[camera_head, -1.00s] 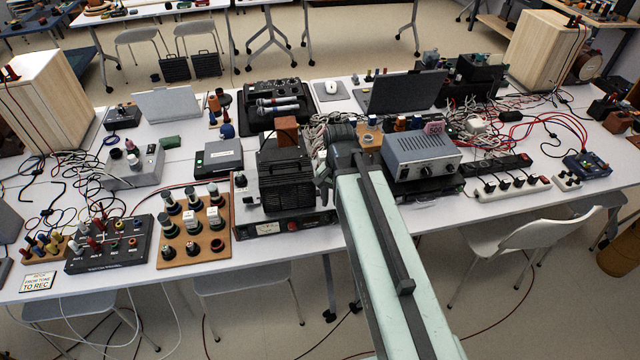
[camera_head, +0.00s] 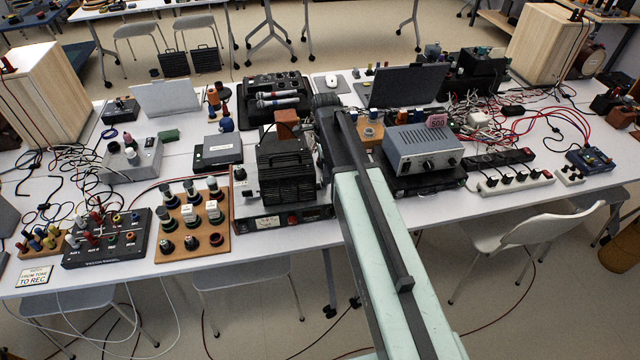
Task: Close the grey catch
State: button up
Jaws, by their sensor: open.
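I cannot make out the grey catch for certain in the head view. My gripper (camera_head: 326,106) is at the far end of my pale green arm, over the table just right of the black unit. It is dark and small here, seen from behind, and its fingertips are largely hidden. The jaws are open, with nothing visible held in them.
A grey box with knobs (camera_head: 422,147) stands close to the right of my arm. A wooden board of knobs (camera_head: 182,240) lies to the left, and a black tray (camera_head: 272,98) behind. Cables crowd both sides.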

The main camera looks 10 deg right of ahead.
notch_tip(320, 180, down, 4)
jog(key=shift+r+b, duration=0.2)
jog(key=shift+b, duration=0.85)
jog(key=shift+r, duration=0.1)
